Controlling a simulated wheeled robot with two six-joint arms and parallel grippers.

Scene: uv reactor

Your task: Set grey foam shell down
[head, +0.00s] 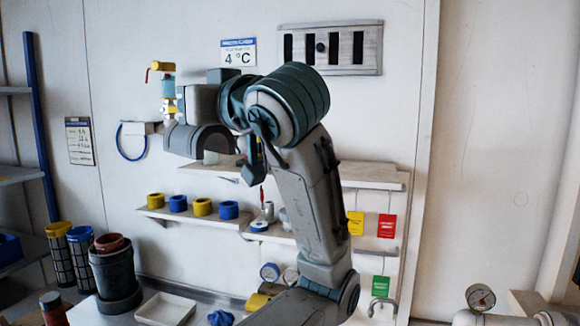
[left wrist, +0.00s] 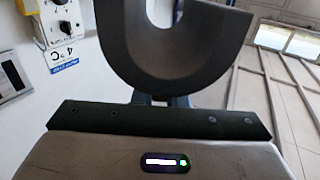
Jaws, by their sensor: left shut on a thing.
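The grey foam shell (left wrist: 165,65) is a dark grey, U-shaped half sleeve. It fills the top of the left wrist view, with its closed side towards my gripper. My left gripper (left wrist: 155,101) is shut on it; the fingers are mostly hidden by the shell and the gripper's body. In the head view the shell (head: 182,139) is held in the air at the upper left, in front of the wall and above the shelves, apart from them. My arm and wrist hide part of the gripper there. My right gripper is in neither view.
A lower shelf (head: 155,212) carries yellow and blue rings. An upper shelf (head: 370,178) is partly behind my arm. Below stand a dark bucket (head: 113,268), mesh cylinders and a white tray (head: 166,308).

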